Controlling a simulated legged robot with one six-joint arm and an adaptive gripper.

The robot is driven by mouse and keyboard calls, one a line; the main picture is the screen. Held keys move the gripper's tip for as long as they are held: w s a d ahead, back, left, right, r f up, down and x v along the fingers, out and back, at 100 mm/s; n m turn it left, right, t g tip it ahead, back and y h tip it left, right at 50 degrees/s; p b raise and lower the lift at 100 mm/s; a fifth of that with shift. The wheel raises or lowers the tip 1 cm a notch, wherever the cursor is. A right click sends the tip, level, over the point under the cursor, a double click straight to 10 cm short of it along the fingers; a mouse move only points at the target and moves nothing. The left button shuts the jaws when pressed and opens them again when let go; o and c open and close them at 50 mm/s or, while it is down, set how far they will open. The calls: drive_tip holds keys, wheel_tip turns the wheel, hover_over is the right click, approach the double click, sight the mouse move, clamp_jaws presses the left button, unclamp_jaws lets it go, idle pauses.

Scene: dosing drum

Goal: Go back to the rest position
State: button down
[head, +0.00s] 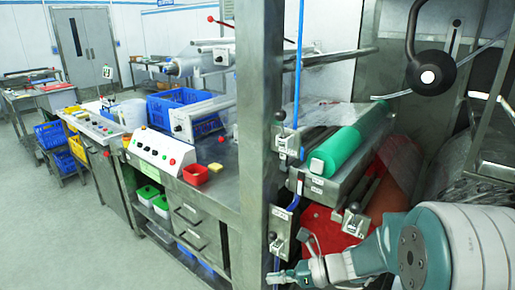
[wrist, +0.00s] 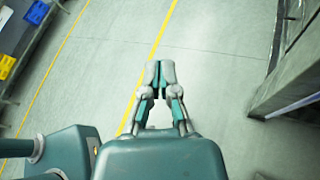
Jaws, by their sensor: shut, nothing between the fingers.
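My gripper (head: 277,277) shows at the bottom of the head view, to the right of the lower part of the steel post (head: 260,130). My arm reaches to it from the lower right corner. In the wrist view my gripper (wrist: 159,75) has its two grey fingertips together, with nothing between them. It is above a bare grey floor (wrist: 215,70) with a yellow line (wrist: 160,35). Part of my arm fills the lower left of the wrist view.
Right of the post are a green roll (head: 345,145), valve handles and a black-knobbed lever (head: 428,77). Left stands a steel bench with a control panel (head: 162,150), a red bin (head: 195,174) and blue crates (head: 180,105).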

drive_tip(key=s+d+r+n+t+h, duration=0.2)
drive_tip(key=s+d+r+n+h, duration=0.3)
drive_tip(key=s+n, duration=0.3)
drive_tip(key=s+d+r+n+t+h, duration=0.2)
drive_tip(key=s+d+r+n+h, duration=0.3)
drive_tip(key=n, duration=1)
drive_tip(key=shift+s+d+r+h, duration=0.4)
drive_tip(key=shift+s+d+h, duration=0.1)
drive_tip(key=shift+s+h, duration=1.35)
